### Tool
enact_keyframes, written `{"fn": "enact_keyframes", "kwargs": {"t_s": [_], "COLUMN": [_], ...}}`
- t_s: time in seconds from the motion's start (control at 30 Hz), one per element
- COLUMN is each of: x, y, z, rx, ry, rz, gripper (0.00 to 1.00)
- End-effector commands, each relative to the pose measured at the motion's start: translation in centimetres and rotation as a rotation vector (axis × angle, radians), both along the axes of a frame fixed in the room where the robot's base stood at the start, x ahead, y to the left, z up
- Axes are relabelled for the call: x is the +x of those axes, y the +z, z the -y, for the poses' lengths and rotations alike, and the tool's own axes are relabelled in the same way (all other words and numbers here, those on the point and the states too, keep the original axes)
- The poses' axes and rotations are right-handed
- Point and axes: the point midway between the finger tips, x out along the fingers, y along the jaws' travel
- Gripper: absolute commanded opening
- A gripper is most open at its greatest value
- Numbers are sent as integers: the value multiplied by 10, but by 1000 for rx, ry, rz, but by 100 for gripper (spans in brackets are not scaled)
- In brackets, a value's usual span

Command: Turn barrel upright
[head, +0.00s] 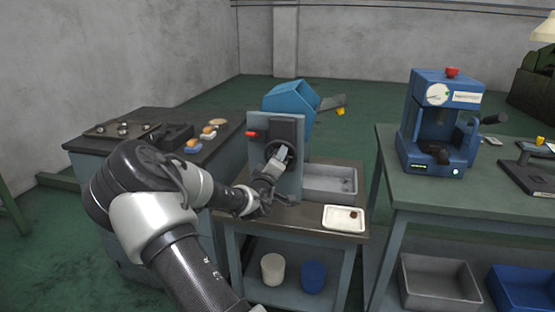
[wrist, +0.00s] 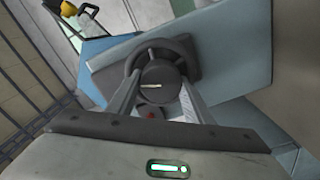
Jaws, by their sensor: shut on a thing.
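The blue faceted barrel (head: 288,98) sits tilted behind a grey-blue upright panel (head: 291,185), which hides its lower part. Part of the barrel shows at the upper left of the wrist view (wrist: 92,62). A dark round handwheel (head: 272,150) is on the panel's face. In the wrist view, the handwheel (wrist: 160,48) lies between my fingers. My gripper (head: 283,156) is shut on the handwheel; the exact contact at the fingertips is hard to make out.
A grey bin (head: 328,182) and a white tray (head: 344,219) are to the right. A bench with small parts (head: 150,125) stands left; a blue machine (head: 440,122) stands on the right bench.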

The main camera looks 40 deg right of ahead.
Motion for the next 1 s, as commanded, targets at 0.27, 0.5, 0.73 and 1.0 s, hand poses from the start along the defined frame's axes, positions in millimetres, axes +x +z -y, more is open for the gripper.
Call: {"fn": "enact_keyframes", "kwargs": {"t_s": [0.27, 0.5, 0.73, 1.0], "x": [1, 0, 0, 0], "y": [-2, -2, -3, -3], "z": [-1, -1, -1, -1], "rx": [-141, -216, -249, -255], "ry": [1, 0, 1, 0], "rz": [-166, -256, -294, -302], "gripper": [24, 24, 24, 24]}}
